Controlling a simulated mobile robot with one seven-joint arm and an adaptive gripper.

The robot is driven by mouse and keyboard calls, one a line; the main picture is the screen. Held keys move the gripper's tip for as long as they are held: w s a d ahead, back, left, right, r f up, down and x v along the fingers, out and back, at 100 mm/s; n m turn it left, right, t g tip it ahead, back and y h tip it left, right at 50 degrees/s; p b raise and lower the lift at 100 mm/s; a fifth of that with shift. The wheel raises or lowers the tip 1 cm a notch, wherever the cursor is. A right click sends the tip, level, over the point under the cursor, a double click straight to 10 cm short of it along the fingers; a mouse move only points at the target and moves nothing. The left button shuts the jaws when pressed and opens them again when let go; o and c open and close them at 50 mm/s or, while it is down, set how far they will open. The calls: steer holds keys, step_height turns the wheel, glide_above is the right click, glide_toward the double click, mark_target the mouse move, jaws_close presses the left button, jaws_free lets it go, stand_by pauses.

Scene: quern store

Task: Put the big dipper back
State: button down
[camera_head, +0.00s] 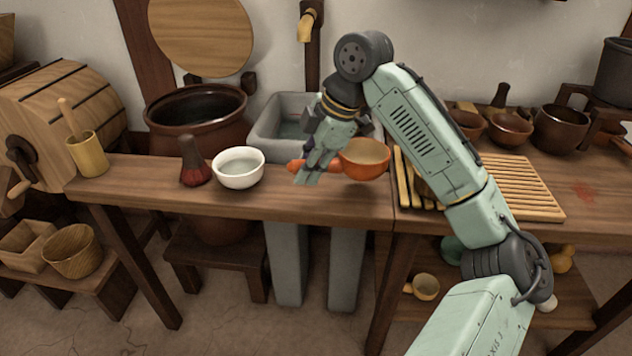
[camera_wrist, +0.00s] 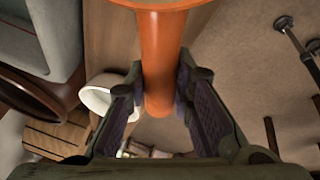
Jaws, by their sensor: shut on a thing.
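The big dipper (camera_head: 366,161) has an orange bowl with a tan inside and a thick orange handle that points left in the head view. My gripper (camera_head: 308,172) is shut on the handle, over the front part of the wooden bench (camera_head: 315,204). In the wrist view the handle (camera_wrist: 160,62) runs down between the two dark padded fingers of my gripper (camera_wrist: 163,112), and the bowl's edge shows at the top. I cannot tell whether the bowl touches the bench top.
A white bowl (camera_head: 238,168) and a dark red whisk-like brush (camera_head: 194,164) stand left of my gripper. A stone basin (camera_head: 262,136) and a large brown jar (camera_head: 197,117) are behind. A slatted wooden rack (camera_head: 522,186) lies to the right, with several brown bowls behind it.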

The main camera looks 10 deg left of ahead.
steer(key=shift+f, duration=2.2)
steer(key=c, duration=1.4)
jaws_free()
steer(key=shift+f, duration=0.1)
steer(key=v, duration=1.2)
steer(key=shift+a, duration=0.15)
